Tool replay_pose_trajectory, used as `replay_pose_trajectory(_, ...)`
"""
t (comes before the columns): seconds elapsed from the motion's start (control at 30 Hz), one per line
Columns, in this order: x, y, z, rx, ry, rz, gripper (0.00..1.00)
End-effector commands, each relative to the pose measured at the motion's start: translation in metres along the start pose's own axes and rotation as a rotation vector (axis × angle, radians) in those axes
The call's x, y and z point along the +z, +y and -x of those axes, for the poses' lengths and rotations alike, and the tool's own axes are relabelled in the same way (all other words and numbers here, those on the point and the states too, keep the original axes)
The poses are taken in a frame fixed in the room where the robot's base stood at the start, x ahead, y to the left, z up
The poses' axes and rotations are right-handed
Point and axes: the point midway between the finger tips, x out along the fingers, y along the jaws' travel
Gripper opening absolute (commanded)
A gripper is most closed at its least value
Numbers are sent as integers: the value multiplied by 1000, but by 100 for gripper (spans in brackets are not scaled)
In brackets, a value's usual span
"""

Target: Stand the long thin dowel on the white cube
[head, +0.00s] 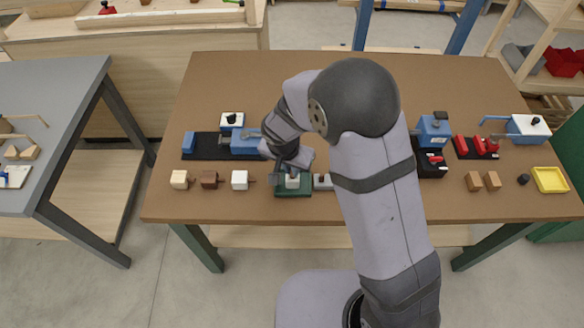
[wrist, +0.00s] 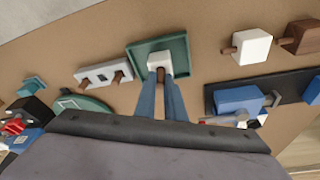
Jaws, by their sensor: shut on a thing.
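A white cube (head: 292,182) stands in a shallow green tray (head: 281,193) near the table's front middle. The cube also shows in the wrist view (wrist: 160,60), with the green tray (wrist: 138,48) around it. My gripper (wrist: 160,78) is over the tray, its blue fingers shut on a thin brown dowel (wrist: 161,74). Only a short brown end of the dowel shows between the fingertips, in front of the cube. I cannot tell whether it touches the cube. In the head view my gripper (head: 293,168) hides most of the dowel.
To the left stand another white cube (head: 240,180), a brown cube (head: 209,179) and a cream cube (head: 179,179), with short pegs at their sides. A pale block (wrist: 104,74) with brown pegs is close beside the tray. A blue vise (head: 245,142) stands behind left.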

Motion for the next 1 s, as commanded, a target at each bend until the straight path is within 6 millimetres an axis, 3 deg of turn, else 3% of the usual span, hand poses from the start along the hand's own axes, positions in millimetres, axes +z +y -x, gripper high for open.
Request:
replay_pose_trajectory(0.67, 3, 0, -10, 0, 0, 0, 0)
replay_pose_trajectory(0.7, 3, 0, -10, 0, 0, 0, 12)
replay_pose_trajectory(0.8, 3, 0, -10, 0, 0, 0, 31)
replay_pose_trajectory(1.0, 3, 0, -10, 0, 0, 0, 31)
